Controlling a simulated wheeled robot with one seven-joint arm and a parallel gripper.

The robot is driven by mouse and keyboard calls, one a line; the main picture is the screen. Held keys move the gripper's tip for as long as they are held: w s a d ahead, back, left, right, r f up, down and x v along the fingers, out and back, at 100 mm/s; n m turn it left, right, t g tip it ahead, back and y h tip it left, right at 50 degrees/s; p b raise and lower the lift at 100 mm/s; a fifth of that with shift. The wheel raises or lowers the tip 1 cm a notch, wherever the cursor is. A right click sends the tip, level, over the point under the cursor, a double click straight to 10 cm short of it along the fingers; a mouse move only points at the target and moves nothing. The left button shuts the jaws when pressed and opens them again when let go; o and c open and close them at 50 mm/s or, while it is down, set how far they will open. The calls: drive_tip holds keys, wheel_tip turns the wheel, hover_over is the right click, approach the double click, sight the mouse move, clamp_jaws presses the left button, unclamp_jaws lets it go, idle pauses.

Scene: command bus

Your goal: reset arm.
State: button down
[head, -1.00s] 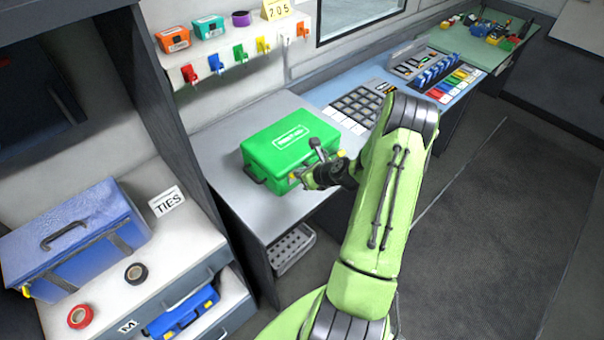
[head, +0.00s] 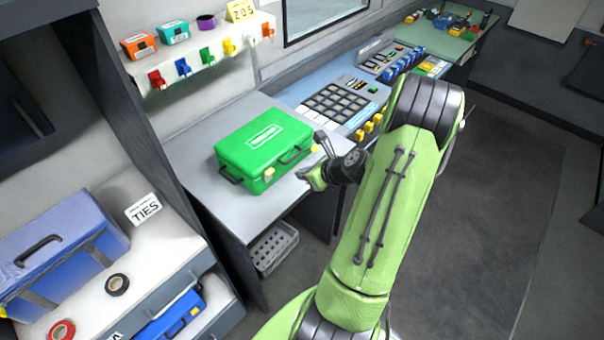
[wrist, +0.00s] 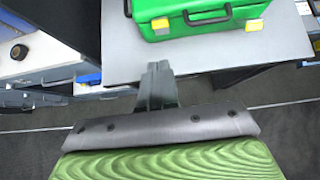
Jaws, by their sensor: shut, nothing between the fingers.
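My green arm (head: 385,210) reaches up through the middle of the head view. Its forearm end, with my gripper (head: 308,178), is by the front edge of the grey desk, just right of the green case. In the wrist view my gripper (wrist: 158,68) is shut, its dark fingers together and empty. It points toward the desk's front edge, apart from the green case.
A closed green case (head: 262,148) stands on the grey desk (head: 185,150); the wrist view also shows the case (wrist: 200,18). A blue toolbox (head: 60,250) and tape rolls (head: 117,284) are at left. A keypad console (head: 340,105) is behind. The floor at right is clear.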

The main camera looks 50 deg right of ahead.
idle(0.3)
drive_tip(key=s+a+r+n+g+b, duration=0.15)
drive_tip(key=a+r+n, duration=0.35)
drive_tip(key=a+n, duration=0.55)
drive_tip(key=a+r+n+g+b, duration=0.2)
drive_tip(key=a+r+n+g, duration=0.15)
drive_tip(key=a+n, duration=0.65)
drive_tip(key=s+a+r+n+b, duration=0.1)
drive_tip(key=s+a+r+n, duration=0.1)
drive_tip(key=s+n, duration=0.4)
drive_tip(key=s+a+r+n+b, duration=0.1)
drive_tip(key=s+a+r+n, duration=0.2)
drive_tip(key=s+n, duration=0.4)
drive_tip(key=shift+a+n+t+h, duration=0.35)
drive_tip(key=shift+a+n, duration=0.3)
drive_tip(key=shift+n, duration=0.3)
drive_tip(key=shift+s+d, duration=0.1)
drive_tip(key=shift+s, duration=0.05)
